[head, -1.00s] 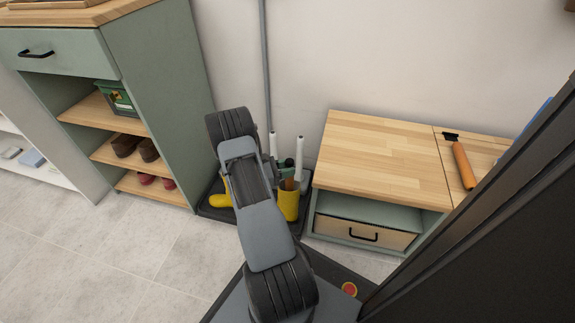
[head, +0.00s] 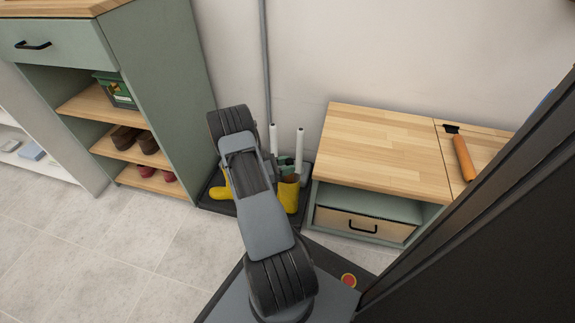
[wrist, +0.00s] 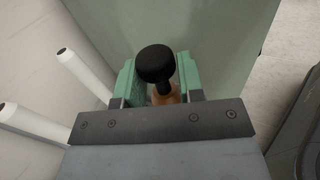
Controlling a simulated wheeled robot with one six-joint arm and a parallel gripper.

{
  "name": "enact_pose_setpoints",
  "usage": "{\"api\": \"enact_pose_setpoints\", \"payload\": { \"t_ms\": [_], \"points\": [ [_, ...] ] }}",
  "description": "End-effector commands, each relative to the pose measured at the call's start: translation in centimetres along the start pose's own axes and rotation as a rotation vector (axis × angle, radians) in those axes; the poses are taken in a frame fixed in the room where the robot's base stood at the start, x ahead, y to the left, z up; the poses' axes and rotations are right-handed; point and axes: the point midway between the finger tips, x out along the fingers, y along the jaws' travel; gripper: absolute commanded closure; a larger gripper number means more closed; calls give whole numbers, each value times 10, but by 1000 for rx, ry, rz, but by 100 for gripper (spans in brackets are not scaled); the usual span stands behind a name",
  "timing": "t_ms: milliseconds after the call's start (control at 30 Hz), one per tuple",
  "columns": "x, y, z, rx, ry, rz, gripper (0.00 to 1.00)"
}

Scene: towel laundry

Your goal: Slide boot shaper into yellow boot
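The boot shaper shows in the wrist view as a round black knob (wrist: 156,63) on a brown wooden body, between the two green fingers of my gripper (wrist: 160,85). I cannot tell whether both fingers press on it. In the head view my gripper (head: 284,163) is above the right-hand yellow boot (head: 288,198), which stands upright. A bit of brown shows at that boot's opening, just under the fingers. How deep the shaper sits is hidden. Another piece of yellow footwear (head: 221,192) is to the left, partly behind my arm.
Two white upright posts (head: 299,147) rise from the dark tray (head: 216,207) behind the boots. A green shelf unit (head: 165,100) stands left and a wood-topped cabinet (head: 375,145) stands close on the right. The wall is behind.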

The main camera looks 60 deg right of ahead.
Motion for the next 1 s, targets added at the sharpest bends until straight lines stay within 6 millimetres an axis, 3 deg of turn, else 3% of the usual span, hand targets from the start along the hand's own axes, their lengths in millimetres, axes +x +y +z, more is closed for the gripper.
{"api": "enact_pose_setpoints", "payload": {
  "t_ms": [267, 567, 767, 1000],
  "points": [
    [0, 0, 0, 0, 0, 0, 39],
    [-4, 0, 1, 0, 1, 2, 39],
    [-33, 1, 3, -1, 0, 5, 39],
    [-83, 1, 3, 0, 0, 5, 39]
  ]
}}
